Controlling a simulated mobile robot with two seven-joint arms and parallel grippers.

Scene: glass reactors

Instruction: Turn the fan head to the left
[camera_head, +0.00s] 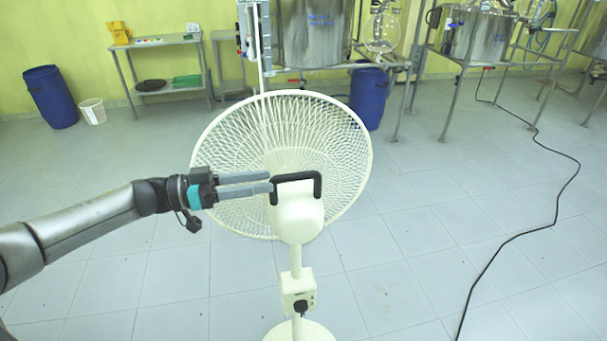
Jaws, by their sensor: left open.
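A white standing fan (297,215) stands in front of me with its back towards me. Its round grille (345,150) faces away, towards the back of the room. A black handle (297,177) sits on top of the motor housing. My left gripper (271,182) comes in from the left, and its two grey fingers point right. The fingertips are at the left end of the black handle. The gripper is open with a small gap between the fingers. I cannot tell if they touch the handle. My right gripper is not in view.
A black cable (497,255) runs over the tiled floor on the right. Blue barrels (368,97) (50,97), a white bucket (93,111), a metal table (160,41) and steel reactor stands (452,100) are farther back. The floor around the fan is clear.

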